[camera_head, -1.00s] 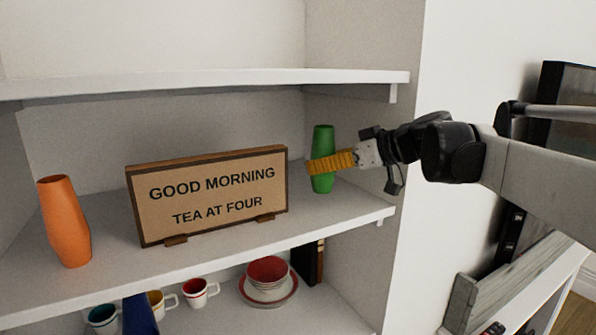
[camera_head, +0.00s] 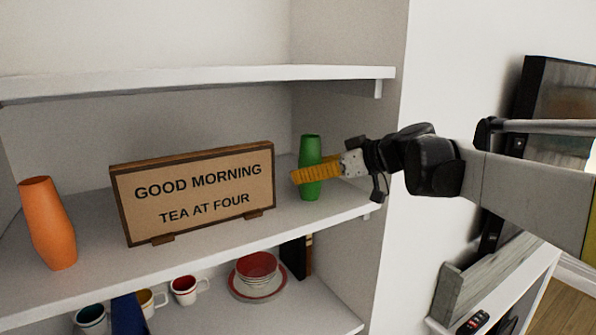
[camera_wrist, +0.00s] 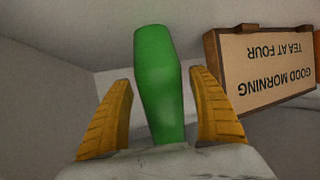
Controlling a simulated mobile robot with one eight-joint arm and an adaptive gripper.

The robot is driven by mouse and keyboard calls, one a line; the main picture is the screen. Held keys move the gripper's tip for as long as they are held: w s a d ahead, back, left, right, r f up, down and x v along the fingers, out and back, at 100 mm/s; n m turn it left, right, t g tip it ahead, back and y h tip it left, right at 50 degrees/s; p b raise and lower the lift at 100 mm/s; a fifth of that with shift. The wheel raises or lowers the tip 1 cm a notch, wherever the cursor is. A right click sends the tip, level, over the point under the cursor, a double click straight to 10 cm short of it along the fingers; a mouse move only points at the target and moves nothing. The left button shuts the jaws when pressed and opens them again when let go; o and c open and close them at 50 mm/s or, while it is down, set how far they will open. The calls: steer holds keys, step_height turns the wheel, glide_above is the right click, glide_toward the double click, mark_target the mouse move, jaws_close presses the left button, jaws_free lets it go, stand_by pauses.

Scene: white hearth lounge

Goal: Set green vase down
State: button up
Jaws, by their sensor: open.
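The green vase (camera_head: 311,152) stands upright on the middle shelf (camera_head: 215,246), near its right end and just right of the sign. My gripper (camera_head: 306,176) reaches in from the right at the vase's mid-height. In the wrist view the vase (camera_wrist: 158,85) lies between the two yellow fingers of my gripper (camera_wrist: 160,115), with a visible gap on each side. The fingers are open around it. The vase's foot appears to rest on the shelf; part of its body is hidden behind a finger in the head view.
A wooden-framed sign (camera_head: 195,191) stands left of the vase, close to my fingers. An orange vase (camera_head: 48,225) stands at the far left. The upper shelf (camera_head: 200,82) runs above. Cups and a stacked red bowl (camera_head: 257,268) sit on the shelf below. The side wall is close on the right.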

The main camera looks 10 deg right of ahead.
steer(key=b+v, duration=0.2)
steer(key=v, duration=1)
steer(key=s+a+f+m+g+h, duration=0.2)
steer(key=s+a+f, duration=0.3)
steer(key=f, duration=0.4)
steer(key=s+a+f+m+g+h, duration=0.1)
steer(key=s+a+f+m+h, duration=0.1)
steer(key=s+a+f, duration=0.35)
steer(key=s+d+f+m+h, duration=0.1)
steer(key=s+f+m+h, duration=0.1)
steer(key=s+f, duration=0.3)
steer(key=s+d+f+m+h, duration=0.1)
steer(key=s+d+f+h, duration=0.1)
steer(key=s+f, duration=0.3)
step_height(320, 180, down, 5)
steer(key=shift+s+d+r+m+h, duration=0.1)
steer(key=shift+s+d+m+h, duration=0.1)
steer(key=shift+s+m+h, duration=0.15)
step_height(320, 180, down, 38)
steer(key=b, duration=3.7)
steer(key=shift+r+b, duration=0.25)
steer(key=shift+b, duration=0.1)
